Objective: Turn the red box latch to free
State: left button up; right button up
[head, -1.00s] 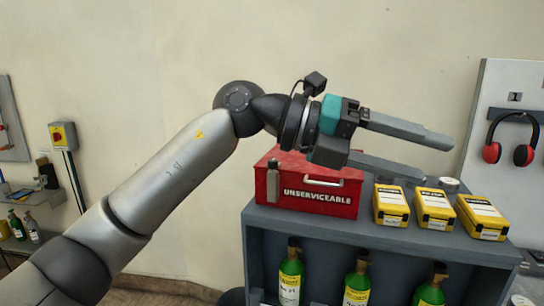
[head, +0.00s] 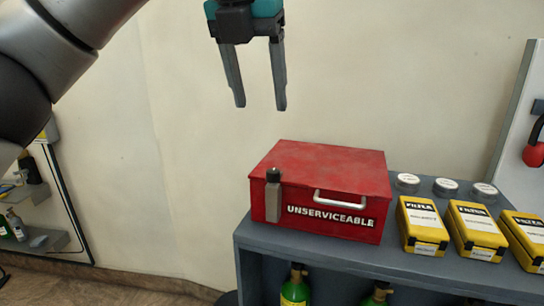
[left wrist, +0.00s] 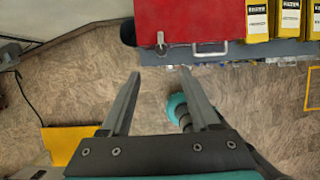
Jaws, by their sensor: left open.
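The red box (head: 325,170) marked UNSERVICEABLE stands closed on the left end of the grey shelf unit. Its latch (head: 273,197), a grey upright bar with a dark top end, is on the left of the front face. A silver handle (head: 340,197) is right of it. My left gripper (head: 260,107) is open and empty, pointing down, above and apart from the box. In the left wrist view the box (left wrist: 185,20) is at the top, beyond the open fingertips, and the latch (left wrist: 161,40) shows small at its front edge. My right gripper is not in view.
Yellow filter boxes (head: 424,225) and several round tins (head: 446,185) stand right of the red box on the grey unit (head: 330,252). Green bottles (head: 295,290) stand on the shelf below. The space above the box is clear up to the wall.

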pick_arm(q)
send_near(273, 171)
jog(key=x, duration=0.8)
jog(key=shift+w+f+p, duration=0.15)
jog(key=shift+f+p, duration=0.15)
jog(key=shift+p, duration=0.05)
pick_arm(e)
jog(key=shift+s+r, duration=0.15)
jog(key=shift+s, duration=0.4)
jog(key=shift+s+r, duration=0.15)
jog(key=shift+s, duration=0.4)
pick_arm(q)
grip_shut()
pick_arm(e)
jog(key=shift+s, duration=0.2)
